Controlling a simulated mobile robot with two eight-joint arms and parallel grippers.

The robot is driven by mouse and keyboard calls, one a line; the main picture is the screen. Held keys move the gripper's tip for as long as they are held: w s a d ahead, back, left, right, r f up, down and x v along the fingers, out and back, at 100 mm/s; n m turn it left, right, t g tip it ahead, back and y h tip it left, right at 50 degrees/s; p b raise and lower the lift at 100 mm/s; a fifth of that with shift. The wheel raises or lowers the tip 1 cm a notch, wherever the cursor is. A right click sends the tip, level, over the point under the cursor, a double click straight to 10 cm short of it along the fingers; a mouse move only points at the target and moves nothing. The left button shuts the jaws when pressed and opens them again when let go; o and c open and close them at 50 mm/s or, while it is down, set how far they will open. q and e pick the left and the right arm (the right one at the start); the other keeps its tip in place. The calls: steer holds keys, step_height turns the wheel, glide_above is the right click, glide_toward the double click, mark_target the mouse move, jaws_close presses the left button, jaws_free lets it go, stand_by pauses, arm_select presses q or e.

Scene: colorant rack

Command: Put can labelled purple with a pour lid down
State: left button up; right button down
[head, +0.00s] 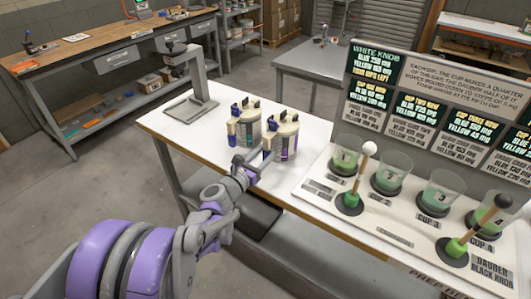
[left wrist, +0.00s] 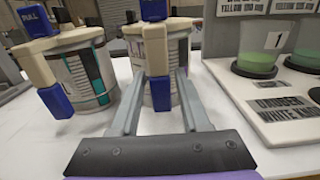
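Two cream cans with pour lids and blue-tipped parts stand upright on the white table. The left can (head: 246,122) shows a teal stripe in the left wrist view (left wrist: 82,72). My left gripper (head: 262,160) is at the right can. In the left wrist view its two fingers (left wrist: 158,95) are apart, on either side of the can's blue-tipped handle, with gaps visible. My right gripper is not in view.
A grey stand (head: 191,90) is at the table's back left. A white board (head: 330,200) with green-filled cups and two daubers lies to the right, before an upright instruction panel (head: 440,90). The table's front left is clear.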

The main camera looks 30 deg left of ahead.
arm_select(q)
steer(key=shift+o, duration=0.7)
steer(key=shift+s+r, duration=0.1)
steer(key=shift+s, duration=0.05)
steer(key=s, duration=1.2)
steer(key=s+d+f+m+g+h, duration=0.2)
steer(key=d+f+m+g, duration=0.15)
steer(key=d+m, duration=0.4)
steer(key=s+d+f+m+g+h, duration=0.2)
steer(key=d+f+m+g, duration=0.15)
steer(key=d+m, duration=0.4)
steer(key=s+f+m+g+y, duration=0.2)
steer(key=s+m+g, duration=0.1)
steer(key=s+m, duration=0.4)
steer(key=s+f+m+g+y, duration=0.3)
steer(key=s+m, duration=0.4)
steer(key=m, duration=0.6)
steer(key=shift+s, duration=0.15)
